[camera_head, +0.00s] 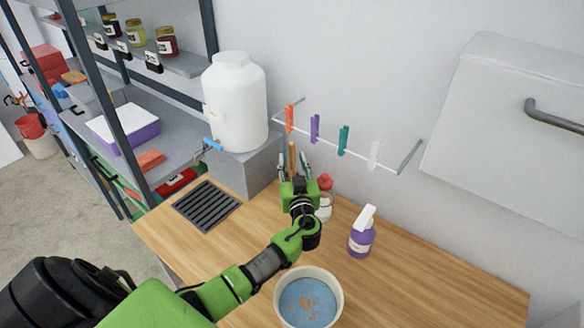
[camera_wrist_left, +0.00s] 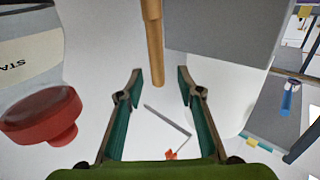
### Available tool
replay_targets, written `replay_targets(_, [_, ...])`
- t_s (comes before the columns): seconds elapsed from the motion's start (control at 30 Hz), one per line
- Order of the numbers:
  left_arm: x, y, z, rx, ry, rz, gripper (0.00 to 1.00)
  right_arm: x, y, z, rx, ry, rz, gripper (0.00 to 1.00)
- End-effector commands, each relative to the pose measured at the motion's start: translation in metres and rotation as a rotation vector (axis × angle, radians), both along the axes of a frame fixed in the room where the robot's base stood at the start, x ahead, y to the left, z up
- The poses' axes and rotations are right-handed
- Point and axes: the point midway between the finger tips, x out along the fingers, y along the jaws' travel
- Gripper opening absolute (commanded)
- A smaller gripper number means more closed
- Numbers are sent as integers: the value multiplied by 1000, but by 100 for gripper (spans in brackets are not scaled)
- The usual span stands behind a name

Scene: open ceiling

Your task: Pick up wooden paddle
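The wooden paddle shows as a thin brown stick (camera_head: 292,152) standing near the back wall, beside the grey block. In the left wrist view its round handle (camera_wrist_left: 153,38) comes down from the top edge and ends between the fingertips as seen there. My left gripper (camera_head: 294,170) reaches over the counter toward it. In the left wrist view its green-padded fingers (camera_wrist_left: 158,82) are spread apart, with no contact on the handle visible. The paddle's lower part is hidden behind the gripper in the head view. My right gripper is not in view.
A red-capped bottle (camera_head: 325,198) stands close to the right of the left gripper. A purple spray bottle (camera_head: 361,240) and a bowl (camera_head: 337,289) are on the counter. A white container (camera_head: 236,105) sits on the grey block (camera_head: 250,165). A clip rail (camera_head: 360,154) is on the wall.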

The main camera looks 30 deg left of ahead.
Motion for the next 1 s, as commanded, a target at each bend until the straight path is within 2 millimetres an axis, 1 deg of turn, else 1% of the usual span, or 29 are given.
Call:
replay_targets(0.27, [27,17,11,3,0,1,34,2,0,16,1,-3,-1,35])
replay_targets(0.3, [31,21,7,3,0,1,34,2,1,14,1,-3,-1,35])
replay_targets(0.4, [39,28,6,1,0,1,34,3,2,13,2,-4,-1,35])
replay_targets(0.5, [43,30,6,1,-1,0,34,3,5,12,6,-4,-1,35])
replay_targets(0.7, [43,30,6,0,0,0,34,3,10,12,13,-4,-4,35])
replay_targets(0.77, [43,30,6,0,0,0,18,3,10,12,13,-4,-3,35])
replay_targets(0.8, [43,30,6,0,0,0,8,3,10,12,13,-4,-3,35])
replay_targets(0.83, [42,30,6,0,0,0,0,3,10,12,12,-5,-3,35])
replay_targets(1.0, [42,30,6,0,0,0,0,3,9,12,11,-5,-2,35])
